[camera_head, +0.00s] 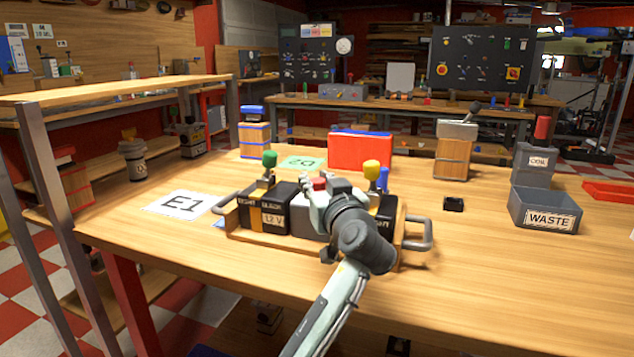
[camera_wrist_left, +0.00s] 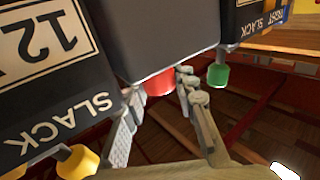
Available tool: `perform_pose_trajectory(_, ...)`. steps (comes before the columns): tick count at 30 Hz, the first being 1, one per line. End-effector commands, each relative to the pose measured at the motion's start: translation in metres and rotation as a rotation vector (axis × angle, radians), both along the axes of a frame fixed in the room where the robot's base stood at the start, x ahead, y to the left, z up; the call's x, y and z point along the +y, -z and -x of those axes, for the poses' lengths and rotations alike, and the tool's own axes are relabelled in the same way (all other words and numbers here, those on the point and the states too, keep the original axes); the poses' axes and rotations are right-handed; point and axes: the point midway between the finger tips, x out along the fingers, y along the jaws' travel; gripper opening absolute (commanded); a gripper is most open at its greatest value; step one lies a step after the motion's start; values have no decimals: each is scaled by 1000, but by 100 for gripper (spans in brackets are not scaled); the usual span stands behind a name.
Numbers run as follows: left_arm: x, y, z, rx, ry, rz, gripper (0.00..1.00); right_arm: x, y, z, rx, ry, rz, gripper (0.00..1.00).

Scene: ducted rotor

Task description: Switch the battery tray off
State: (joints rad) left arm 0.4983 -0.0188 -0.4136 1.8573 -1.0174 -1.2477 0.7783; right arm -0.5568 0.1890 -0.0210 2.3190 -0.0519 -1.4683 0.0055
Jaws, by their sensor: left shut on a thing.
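The battery tray (camera_head: 262,238) is a wooden tray with metal handles at both ends, on the workbench. It carries black batteries (camera_head: 268,213) either side of a grey box (camera_head: 305,222). A red knob (camera_head: 319,183) tops the grey box; it also shows in the left wrist view (camera_wrist_left: 160,83). A green knob (camera_head: 269,158) and a yellow knob (camera_head: 371,170) stand on terminals at either side. My left gripper (camera_head: 316,190) is over the tray's middle, its fingers (camera_wrist_left: 160,95) shut around the red knob. My arm hides part of the box and right battery. My right gripper is out of view.
A red box (camera_head: 360,150) stands behind the tray, and a WASTE bin (camera_head: 545,211) and a COIL container (camera_head: 533,165) stand to the right. A wooden block with a lever (camera_head: 455,152) is behind right. An E1 sheet (camera_head: 183,203) lies left. The right front benchtop is clear.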

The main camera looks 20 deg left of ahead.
Motion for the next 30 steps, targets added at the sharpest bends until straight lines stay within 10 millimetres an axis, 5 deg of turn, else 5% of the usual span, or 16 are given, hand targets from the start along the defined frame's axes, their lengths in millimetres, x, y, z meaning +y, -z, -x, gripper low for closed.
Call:
perform_pose_trajectory(1,0,1,0,3,-1,2,0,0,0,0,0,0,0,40)
perform_pose_trajectory(2,0,1,0,3,-1,2,28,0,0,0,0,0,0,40)
perform_pose_trajectory(7,0,1,0,2,0,1,49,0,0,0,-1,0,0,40)
perform_pose_trajectory(19,0,-8,0,-4,1,4,50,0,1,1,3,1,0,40)
perform_pose_trajectory(30,-1,-75,0,-3,1,5,50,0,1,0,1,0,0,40)
